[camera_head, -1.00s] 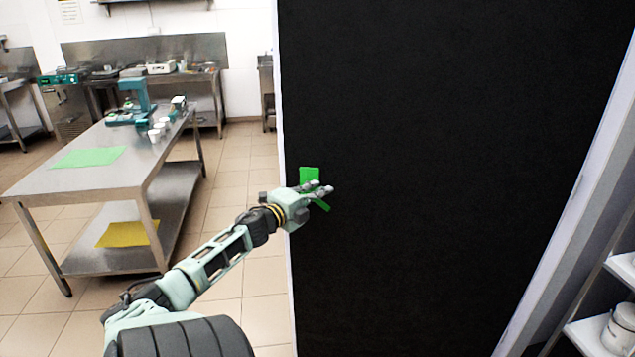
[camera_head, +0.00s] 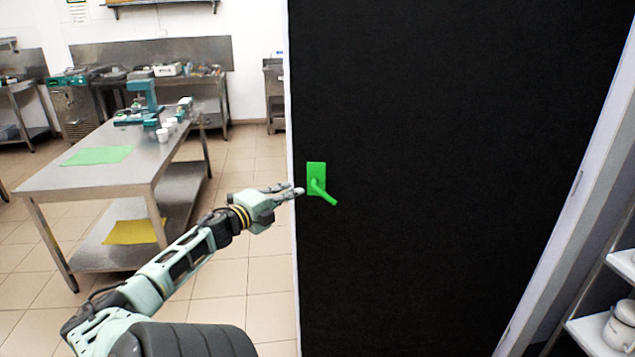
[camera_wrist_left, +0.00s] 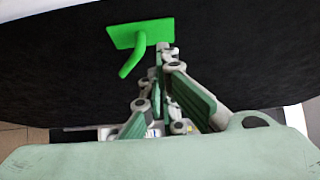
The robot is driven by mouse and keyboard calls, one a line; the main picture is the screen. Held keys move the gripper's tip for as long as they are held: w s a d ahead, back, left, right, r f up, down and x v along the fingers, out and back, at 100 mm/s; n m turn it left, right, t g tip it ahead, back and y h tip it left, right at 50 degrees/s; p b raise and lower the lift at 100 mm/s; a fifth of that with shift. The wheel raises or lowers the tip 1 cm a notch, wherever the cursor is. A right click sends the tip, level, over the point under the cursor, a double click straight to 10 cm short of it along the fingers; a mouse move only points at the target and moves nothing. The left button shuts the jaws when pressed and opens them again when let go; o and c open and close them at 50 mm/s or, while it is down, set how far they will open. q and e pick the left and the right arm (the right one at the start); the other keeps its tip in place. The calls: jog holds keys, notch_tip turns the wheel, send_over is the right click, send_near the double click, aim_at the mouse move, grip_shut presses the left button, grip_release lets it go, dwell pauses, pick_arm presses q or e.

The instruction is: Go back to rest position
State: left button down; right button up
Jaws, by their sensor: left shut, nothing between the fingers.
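My left gripper (camera_head: 291,190) is shut and empty, in front of the left edge of a large black door (camera_head: 440,180). A green door handle (camera_head: 316,180), a plate with a lever slanting down to the right, is fixed on the door just right of my fingertips. In the head view a small gap shows between fingertips and handle. In the left wrist view the green handle (camera_wrist_left: 133,42) is beyond my left gripper (camera_wrist_left: 163,48), and the fingers are close together. My right gripper is not in view.
A steel table (camera_head: 120,160) with a green sheet (camera_head: 97,155) and a teal machine (camera_head: 143,103) stands at the left. A yellow sheet (camera_head: 134,232) lies on its lower shelf. White shelves with jars (camera_head: 618,327) are at the right edge. Tiled floor is clear between table and door.

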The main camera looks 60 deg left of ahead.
pick_arm(q)
jog(key=s+d+f+n+g+y, duration=0.1)
jog(key=s+f+n+g, duration=0.25)
jog(key=f, duration=0.85)
jog(key=s+f+n+g+y, duration=0.1)
jog(key=s+f+n+g, duration=0.3)
jog(key=f, duration=0.9)
jog(key=s+d+f+n+h, duration=0.1)
jog(key=s+d+f, duration=0.3)
jog(key=f, duration=0.4)
jog(key=s+d+f+n, duration=0.1)
jog(key=s+d+f, duration=0.25)
jog(key=f, duration=0.45)
jog(key=s+d+f+n+g+h, duration=0.15)
jog(key=s+d+f, duration=0.25)
jog(key=d+f, duration=0.45)
jog(key=s+d+f+g+h, duration=0.1)
jog(key=s+d+f+g, duration=0.4)
jog(key=d, duration=0.6)
jog(key=s+d+f+n+h, duration=0.1)
jog(key=s+d+f+h, duration=0.15)
jog(key=d+f, duration=0.65)
jog(key=s+d+f+g, duration=0.1)
jog(key=s+d, duration=0.2)
jog(key=d, duration=0.5)
jog(key=s+d+f+g+h, duration=0.1)
jog(key=s+d, duration=0.2)
jog(key=d, duration=0.4)
jog(key=shift+s+d, duration=0.3)
jog(key=shift+d, duration=0.05)
